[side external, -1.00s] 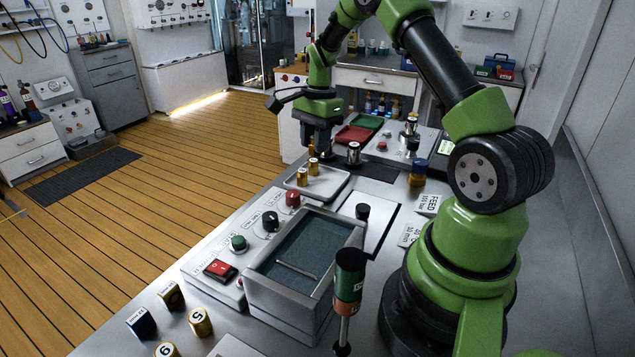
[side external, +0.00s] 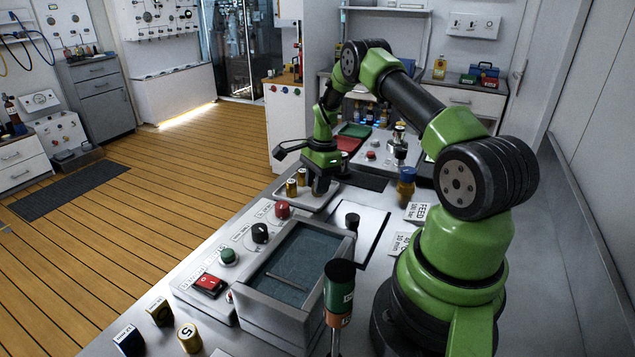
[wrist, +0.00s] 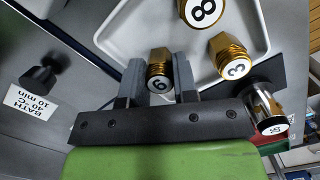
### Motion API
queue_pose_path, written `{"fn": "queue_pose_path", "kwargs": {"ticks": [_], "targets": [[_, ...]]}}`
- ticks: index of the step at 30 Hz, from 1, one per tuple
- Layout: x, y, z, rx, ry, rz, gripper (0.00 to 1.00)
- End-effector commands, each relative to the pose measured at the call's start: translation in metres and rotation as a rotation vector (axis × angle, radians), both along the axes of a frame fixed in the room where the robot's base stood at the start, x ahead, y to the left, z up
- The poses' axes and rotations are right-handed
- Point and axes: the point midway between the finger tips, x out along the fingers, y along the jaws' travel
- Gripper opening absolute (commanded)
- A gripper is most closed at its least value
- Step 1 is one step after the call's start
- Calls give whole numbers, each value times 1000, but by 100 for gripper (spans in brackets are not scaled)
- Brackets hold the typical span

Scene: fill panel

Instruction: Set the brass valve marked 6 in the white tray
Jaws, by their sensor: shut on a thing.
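My gripper (wrist: 157,78) is shut on the brass valve marked 6 (wrist: 158,74), which is held upright between its two grey fingers. In the side view my gripper (side external: 320,187) is low over the near-right part of the white tray (side external: 312,203), and the valve is mostly hidden by the fingers. In the wrist view the valve is inside the outline of the white tray (wrist: 125,35). I cannot tell whether its base touches the tray floor. Brass valves marked 8 (wrist: 203,10) and 3 (wrist: 232,50) stand in the tray beside it.
A silver-topped cylinder (wrist: 262,104) stands just outside the tray, close to my gripper. A black knob (wrist: 40,75) is at the left. The bath (side external: 300,265) is nearer the camera. A valve marked 5 (side external: 189,338) stands at the front left.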

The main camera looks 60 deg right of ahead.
Motion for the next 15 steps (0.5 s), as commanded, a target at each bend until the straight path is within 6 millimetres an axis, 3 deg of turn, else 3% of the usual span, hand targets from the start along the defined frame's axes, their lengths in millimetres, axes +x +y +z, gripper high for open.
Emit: {"fn": "queue_pose_path", "kwargs": {"ticks": [10, 11, 13, 15], "targets": [[0, 0, -4, 0, 0, 0, 1], [0, 0, -3, 0, 0, 0, 34], [0, 0, -3, 1, -1, 0, 50], [0, 0, -3, 2, 1, -1, 52]]}}
